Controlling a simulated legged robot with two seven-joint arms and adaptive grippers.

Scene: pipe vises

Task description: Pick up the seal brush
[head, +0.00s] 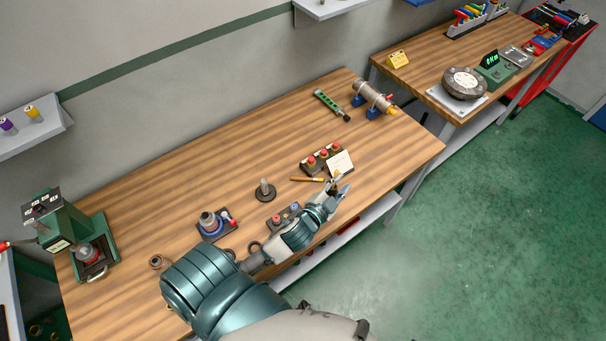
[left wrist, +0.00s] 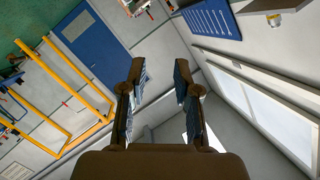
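What looks like the seal brush, a thin orange-handled tool (head: 307,179), lies flat on the wooden workbench (head: 160,205) near its front edge. Its right end is close to my left gripper and is hard to make out. My left gripper (head: 338,190) is just to the right of it in the head view, over the bench's front part. The left wrist view shows the gripper's two fingers (left wrist: 160,85) apart with nothing between them. The brush is not in that view. My right gripper is not in view.
A red-button box (head: 322,158) with a white card (head: 341,163) stands behind the brush. A dark round stand with a post (head: 265,190) is left of it. A small button panel (head: 284,217) sits beside my left arm. The bench's back left is clear.

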